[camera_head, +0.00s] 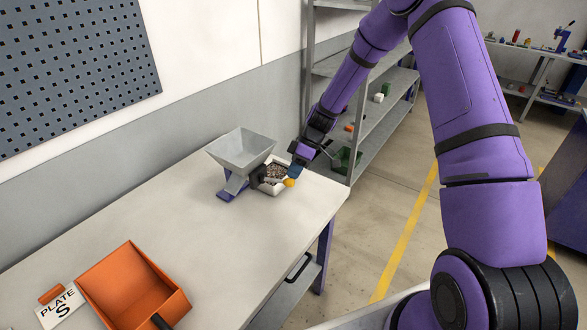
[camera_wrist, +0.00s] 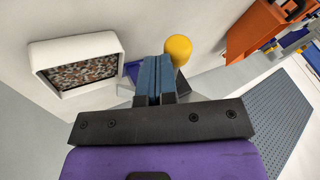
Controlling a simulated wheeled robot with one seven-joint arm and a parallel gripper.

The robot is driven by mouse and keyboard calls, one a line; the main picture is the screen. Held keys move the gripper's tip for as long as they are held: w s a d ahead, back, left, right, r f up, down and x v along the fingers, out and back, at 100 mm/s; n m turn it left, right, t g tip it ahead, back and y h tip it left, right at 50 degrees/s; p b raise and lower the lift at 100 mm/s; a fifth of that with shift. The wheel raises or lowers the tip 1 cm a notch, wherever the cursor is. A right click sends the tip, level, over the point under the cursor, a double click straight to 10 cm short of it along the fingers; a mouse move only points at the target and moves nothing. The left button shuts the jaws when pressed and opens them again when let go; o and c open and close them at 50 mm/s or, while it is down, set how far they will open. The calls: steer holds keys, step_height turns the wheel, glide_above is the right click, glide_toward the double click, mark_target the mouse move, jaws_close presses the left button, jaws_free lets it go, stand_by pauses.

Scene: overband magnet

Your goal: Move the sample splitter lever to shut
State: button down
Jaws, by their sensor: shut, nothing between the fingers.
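The sample splitter is a grey hopper (camera_head: 241,147) on a purple-blue base (camera_head: 233,188), standing on the table. Its lever ends in a yellow ball knob (camera_head: 290,183); in the wrist view the knob (camera_wrist: 178,48) sits just right of my fingertips. The lever's arm is largely hidden, so its angle is unclear. A white tray of mixed granules (camera_head: 266,188) stands beside the hopper; its rim also shows in the wrist view (camera_wrist: 75,44). My gripper (camera_head: 293,172) is shut and empty, its blue fingers (camera_wrist: 154,60) close beside the knob. I cannot tell whether they touch it.
An orange bin (camera_head: 118,279) and a card reading PLATE S (camera_head: 60,307) are at the table's near left. A grey shelf rack (camera_head: 385,118) stands behind the table's right end. The tabletop (camera_head: 180,220) between bin and splitter is clear.

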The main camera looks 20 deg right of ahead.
mark_target(291, 182)
steer(key=s+m, duration=0.1)
steer(key=s+m+t, duration=0.1)
steer(key=shift+s+a+m+t, duration=0.15)
steer(key=shift+a+m+t, duration=0.15)
steer(key=shift+a+m, duration=0.1)
steer(key=shift+s+a, duration=0.3)
steer(key=shift+s, duration=0.1)
